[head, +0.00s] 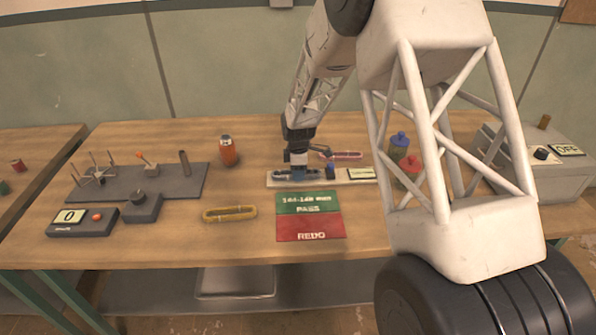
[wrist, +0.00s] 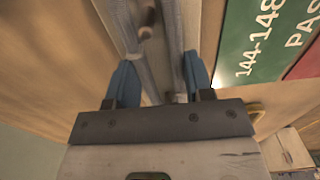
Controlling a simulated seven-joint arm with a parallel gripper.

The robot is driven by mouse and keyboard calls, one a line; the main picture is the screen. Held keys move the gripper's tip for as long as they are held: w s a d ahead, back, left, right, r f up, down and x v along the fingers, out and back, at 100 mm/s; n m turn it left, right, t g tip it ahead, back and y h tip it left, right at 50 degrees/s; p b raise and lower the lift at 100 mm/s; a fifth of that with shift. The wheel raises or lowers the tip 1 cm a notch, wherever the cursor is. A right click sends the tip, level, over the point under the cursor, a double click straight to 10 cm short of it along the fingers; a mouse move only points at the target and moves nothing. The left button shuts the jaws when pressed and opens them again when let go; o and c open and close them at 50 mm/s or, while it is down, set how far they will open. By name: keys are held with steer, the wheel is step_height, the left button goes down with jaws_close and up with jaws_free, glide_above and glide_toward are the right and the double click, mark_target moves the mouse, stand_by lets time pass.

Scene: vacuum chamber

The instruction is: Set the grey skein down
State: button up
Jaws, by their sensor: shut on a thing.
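My gripper (head: 298,170) is low over a pale measuring board (head: 359,182) in the middle of the table. In the wrist view its two blue fingers (wrist: 158,85) are shut on the grey skein (wrist: 168,48), a long grey loop running away between them. In the head view the skein (head: 312,172) shows only as a small grey band at the fingers, lying along the board. I cannot tell whether it touches the board. The board has a small display at its right end.
A green PASS and red REDO card (head: 309,216) lies in front of the board. A yellow skein (head: 230,213) lies to its left, a pink skein (head: 341,155) behind the board. An orange bottle (head: 228,151) and a grey pegged base (head: 178,184) stand left. Blue-capped jar (head: 399,145) stands right.

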steer(key=shift+f, duration=0.1)
steer(key=o, duration=0.9)
step_height(320, 180, up, 12)
stand_by(0.6)
stand_by(0.6)
